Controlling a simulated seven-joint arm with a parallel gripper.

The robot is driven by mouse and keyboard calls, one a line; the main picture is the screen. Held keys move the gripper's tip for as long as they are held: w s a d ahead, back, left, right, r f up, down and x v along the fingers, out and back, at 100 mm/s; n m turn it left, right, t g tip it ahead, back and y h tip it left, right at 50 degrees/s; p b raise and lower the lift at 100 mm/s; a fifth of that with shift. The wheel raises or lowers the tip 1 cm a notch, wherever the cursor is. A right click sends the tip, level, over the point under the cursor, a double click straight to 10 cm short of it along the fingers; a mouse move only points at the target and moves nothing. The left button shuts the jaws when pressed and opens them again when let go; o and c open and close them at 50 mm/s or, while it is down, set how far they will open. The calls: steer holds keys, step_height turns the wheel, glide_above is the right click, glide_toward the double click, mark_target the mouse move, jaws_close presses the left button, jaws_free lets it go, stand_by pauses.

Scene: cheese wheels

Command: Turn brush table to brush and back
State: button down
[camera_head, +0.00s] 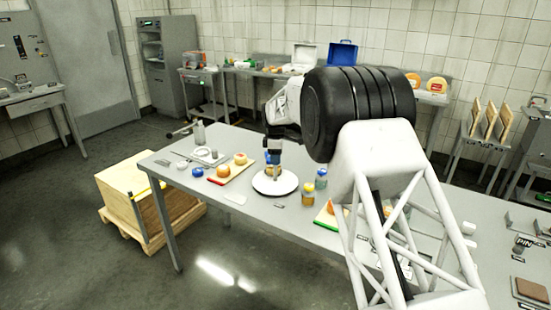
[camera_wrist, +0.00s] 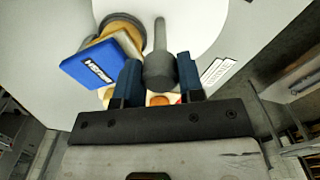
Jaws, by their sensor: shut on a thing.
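A white round turntable (camera_head: 275,187), apparently the brush table, sits on the grey table; its white disc (camera_wrist: 195,22) fills the top of the wrist view. My gripper (camera_head: 274,163) is low over the disc. In the wrist view my gripper (camera_wrist: 160,75) has its blue fingers on either side of a grey knob (camera_wrist: 159,70) with a thin grey rod, and is shut on it. A blue block with a white label (camera_wrist: 92,68) lies tilted against a round tan thing (camera_wrist: 124,30), left of the fingers. Orange and red bits below the knob are mostly hidden.
A board with cheese wheels (camera_head: 237,172) lies left of the turntable. Jars (camera_head: 308,194) stand close on its right. A green-edged board (camera_head: 328,217) is farther right, partly behind my arm. The grey table (camera_head: 245,213) has some bare room along its front edge.

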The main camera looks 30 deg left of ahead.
steer(key=shift+a+r, duration=0.1)
steer(key=c, duration=0.7)
jaws_free()
steer(key=shift+c, duration=0.2)
steer(key=shift+r, duration=3.85)
